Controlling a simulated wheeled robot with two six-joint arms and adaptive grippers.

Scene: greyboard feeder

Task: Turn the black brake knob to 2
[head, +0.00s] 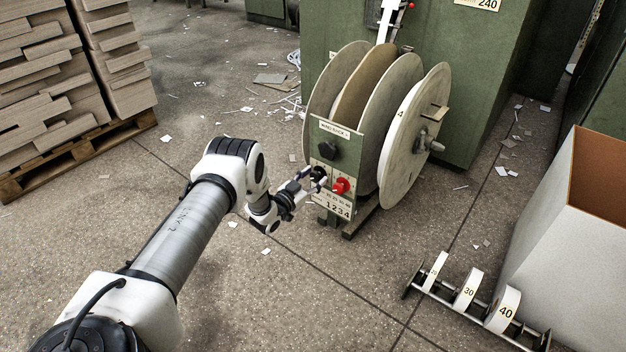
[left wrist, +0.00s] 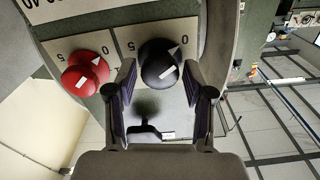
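The black brake knob (left wrist: 158,62) sits on the rack's panel beside a red knob (left wrist: 85,74). Its dial has a 0 and a 5, upside down in the left wrist view. Its white mark lies on the right half, towards the 0 side. My left gripper (left wrist: 160,72) is open, one finger on each side of the black knob; a narrow gap shows at the left finger, and contact at the right cannot be told. In the head view my left gripper (head: 313,180) partly covers that knob, left of the red knob (head: 341,186). My right gripper is not in view.
A black star-shaped knob (head: 326,151) is higher on the panel, close above my left gripper. Large reel discs (head: 408,135) stand right behind it. A rod with numbered rolls (head: 467,289) and a white box (head: 570,255) are at the lower right.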

